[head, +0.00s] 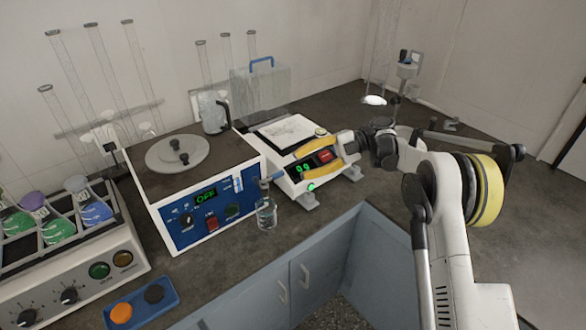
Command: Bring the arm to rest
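My gripper (294,162) is at the end of my arm, which reaches in from the right of the head view. Its two yellow fingers point left and are spread apart, with nothing held between them. I cannot tell whether the fingers touch the balance. The arm is bent above the right part of the dark worktop.
A blue-fronted machine (206,212) with an "OFF" display stands left of the balance. A small glass bottle (266,215) stands between them, near the front edge. A shaker with flasks (75,262) and a blue tray (140,303) are at left.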

